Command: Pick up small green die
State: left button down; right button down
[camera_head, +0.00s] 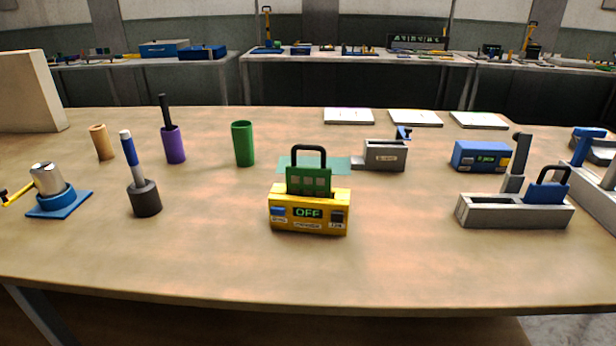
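A small green die (309,182) with a dark looped handle stands upright in the top of a yellow device (310,225) near the front middle of the table. Its lower part is hidden inside the device. The device's display reads OFF. The front face of the die has several lighter squares. Neither of my grippers shows in the head view.
A grey tray (500,212) at the right holds a blue die (546,192) with a dark handle. A green cylinder (243,145), a purple cup (174,146) and a black holder (144,198) stand left. A blue device (480,157) stands right. The table's front strip is clear.

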aim_at(302, 180)
jog(key=z, duration=1.75)
jog(key=k, duration=1.3)
jog(key=u, duration=2)
jog(key=i, duration=0.5)
jog(key=z, duration=0.05)
